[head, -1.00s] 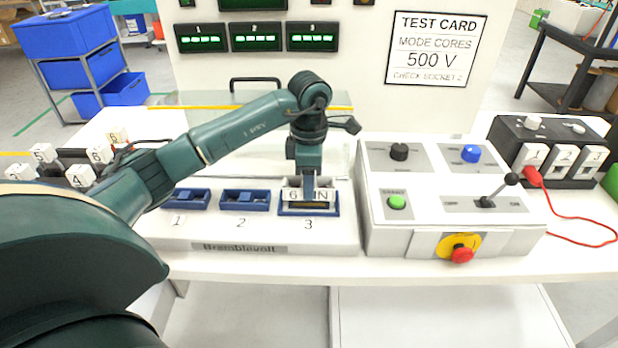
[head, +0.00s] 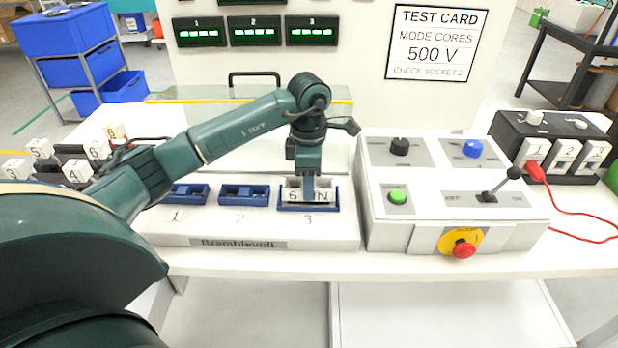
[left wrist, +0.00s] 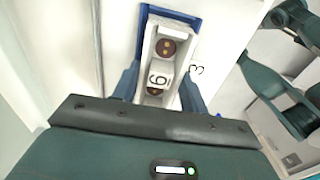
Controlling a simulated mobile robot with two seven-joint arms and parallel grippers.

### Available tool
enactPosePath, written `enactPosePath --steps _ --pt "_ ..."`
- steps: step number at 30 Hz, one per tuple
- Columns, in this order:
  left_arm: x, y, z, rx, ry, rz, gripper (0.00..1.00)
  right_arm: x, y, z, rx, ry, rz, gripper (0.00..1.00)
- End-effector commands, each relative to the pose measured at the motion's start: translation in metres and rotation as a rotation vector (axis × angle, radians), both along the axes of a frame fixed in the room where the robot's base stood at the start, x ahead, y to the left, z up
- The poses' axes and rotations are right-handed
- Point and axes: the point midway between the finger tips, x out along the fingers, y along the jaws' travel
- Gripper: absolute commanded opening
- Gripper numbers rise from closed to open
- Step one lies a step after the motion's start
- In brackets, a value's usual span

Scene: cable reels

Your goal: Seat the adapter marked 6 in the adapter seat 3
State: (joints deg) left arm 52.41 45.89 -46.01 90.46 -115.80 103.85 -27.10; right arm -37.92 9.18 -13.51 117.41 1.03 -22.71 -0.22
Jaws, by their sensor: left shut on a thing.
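The white adapter marked 6 (head: 296,196) is at adapter seat 3 (head: 310,209), the right-hand blue frame, with the printed 3 below it. My left gripper (head: 309,184) comes down from above and is shut on the adapter. In the left wrist view the adapter (left wrist: 155,72) lies between the fingers (left wrist: 160,88), its 6 and a brown round socket face visible. The blue rim of the seat (left wrist: 172,12) surrounds its far end. The adapter sits low within the frame; whether it touches the bottom is hidden. My right gripper is in neither view.
Blue seats 1 (head: 187,194) and 2 (head: 245,195) to the left are empty. Several white numbered adapters (head: 78,172) stand in a dark rack at the left. A control box (head: 450,205) with a lever and red button stands close to the right of seat 3.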

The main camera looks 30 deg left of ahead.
Motion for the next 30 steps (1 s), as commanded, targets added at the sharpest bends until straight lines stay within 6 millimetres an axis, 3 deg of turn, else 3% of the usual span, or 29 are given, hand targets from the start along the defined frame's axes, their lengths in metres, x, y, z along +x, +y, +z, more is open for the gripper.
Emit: enactPosePath --steps 20,21,30 --pt "0.0 0.0 -0.022 0.0 -0.001 0.001 0.17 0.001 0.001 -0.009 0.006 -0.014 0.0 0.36" --pt "0.0 0.0 -0.022 0.0 -0.001 0.001 0.44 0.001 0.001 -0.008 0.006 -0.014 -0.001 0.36" --pt "-0.002 -0.001 -0.024 -0.001 0.008 -0.002 0.69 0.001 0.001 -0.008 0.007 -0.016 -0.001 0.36"
